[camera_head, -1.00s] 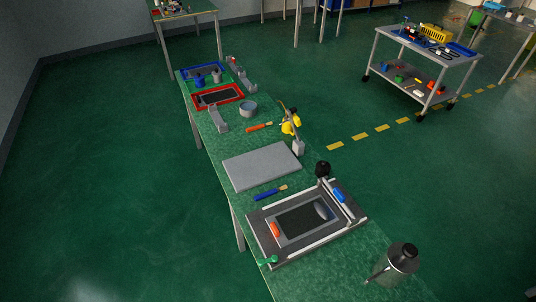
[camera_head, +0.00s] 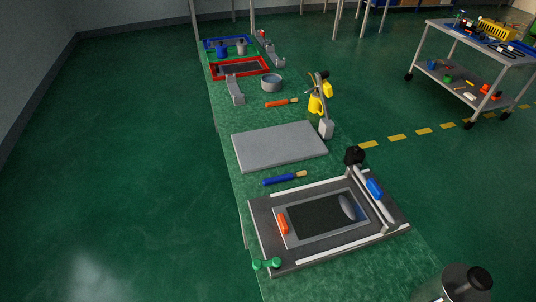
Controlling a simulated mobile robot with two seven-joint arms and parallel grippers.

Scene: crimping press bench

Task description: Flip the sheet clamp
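The press (camera_head: 275,263) is a dark flat frame with light rails, near the front of the green bench. A light-bordered dark sheet or screen (camera_head: 318,219) lies in it. An orange piece (camera_head: 283,223) is at the screen's left side and a grey oval piece (camera_head: 347,207) at its right. A lever bar with a blue part (camera_head: 375,188) and a black knob (camera_head: 355,155) runs along the right side. A green handle-like part (camera_head: 267,264) sits at the front left corner. I cannot tell for sure which part is the sheet clamp.
A grey slab (camera_head: 279,146), a blue-handled tool (camera_head: 284,178) and an orange-handled tool (camera_head: 281,103) lie on the bench (camera_head: 222,120). A red frame (camera_head: 239,67) is farther back. Floor left of the bench is clear.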

